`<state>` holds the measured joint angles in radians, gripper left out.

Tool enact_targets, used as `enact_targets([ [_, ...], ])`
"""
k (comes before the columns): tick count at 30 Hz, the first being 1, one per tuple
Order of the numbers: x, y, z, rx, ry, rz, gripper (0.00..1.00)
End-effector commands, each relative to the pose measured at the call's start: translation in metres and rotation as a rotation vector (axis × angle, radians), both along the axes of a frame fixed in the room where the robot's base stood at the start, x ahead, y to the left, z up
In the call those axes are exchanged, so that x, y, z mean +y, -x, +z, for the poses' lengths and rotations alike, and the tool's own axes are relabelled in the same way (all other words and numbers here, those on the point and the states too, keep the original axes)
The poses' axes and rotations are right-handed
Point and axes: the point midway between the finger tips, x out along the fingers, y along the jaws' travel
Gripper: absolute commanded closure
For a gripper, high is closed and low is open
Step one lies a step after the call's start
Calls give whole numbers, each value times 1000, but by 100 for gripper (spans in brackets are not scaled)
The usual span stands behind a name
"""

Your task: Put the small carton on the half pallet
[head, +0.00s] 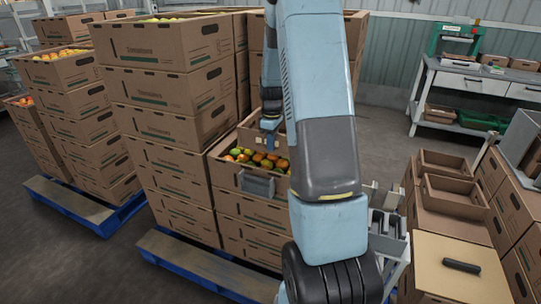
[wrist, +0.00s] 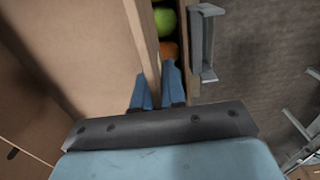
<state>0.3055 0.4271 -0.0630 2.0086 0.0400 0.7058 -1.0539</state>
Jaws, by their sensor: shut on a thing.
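My gripper (head: 269,124) points down at the middle stack, partly hidden by my own arm. In the wrist view, its blue fingers (wrist: 157,88) are shut on the upright wall of a brown carton (wrist: 137,35). In the head view this carton (head: 249,133) shows just behind the tomatoes, mostly hidden by my arm. I cannot tell whether it is lifted or resting. A blue pallet (head: 192,263) carries the middle stack, and another blue pallet (head: 80,208) carries the left stack. I cannot tell which is the half pallet.
An open carton of tomatoes (head: 228,173) with a grey bracket (head: 258,186) sits low in the middle stack, close to my gripper. Tall stacked cartons (head: 160,95) stand beside it. Small open cartons (head: 455,203) are at right. A workbench (head: 480,80) stands behind clear floor.

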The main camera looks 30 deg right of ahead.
Motion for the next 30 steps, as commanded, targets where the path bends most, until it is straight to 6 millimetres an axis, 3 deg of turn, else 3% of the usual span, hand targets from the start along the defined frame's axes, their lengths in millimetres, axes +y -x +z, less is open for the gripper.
enact_targets([
  [8, 7, 9, -14, 1, 0, 0, 100],
  [15, 8, 10, -44, 1, 0, -1, 100],
  [25, 7, 9, -46, -1, 1, 0, 100],
  [26, 8, 9, -46, -1, 1, 0, 88],
  [30, 8, 9, -46, -1, 1, 0, 75],
])
